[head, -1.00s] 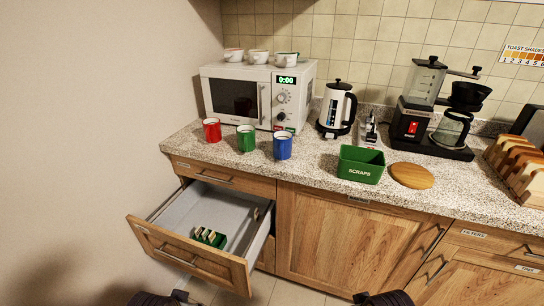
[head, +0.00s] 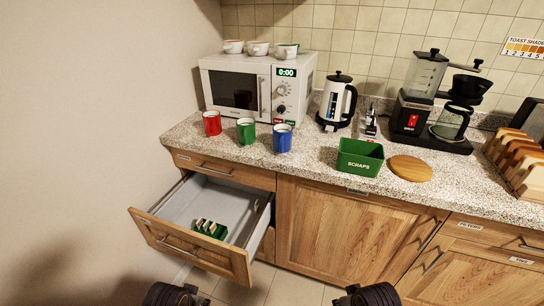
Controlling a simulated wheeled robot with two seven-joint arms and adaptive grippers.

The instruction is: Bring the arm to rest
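Dark parts at the ends of my arms show at the bottom edge of the head view. The left gripper (head: 182,294) is at the lower left, in front of the open drawer (head: 190,257). The right gripper (head: 358,295) is at the lower right, in front of the closed cabinet door (head: 345,235). Both are cut off by the picture's edge, and their fingertips cannot be made out. Both appear apart from the furniture. I see nothing held in either one.
The drawer juts out at the left with a green rack (head: 209,229) inside. Red (head: 212,124), green (head: 246,132) and blue (head: 282,138) mugs stand on the counter before the microwave (head: 235,90). A green scraps bin (head: 360,157) and round board (head: 410,168) are near the counter's front.

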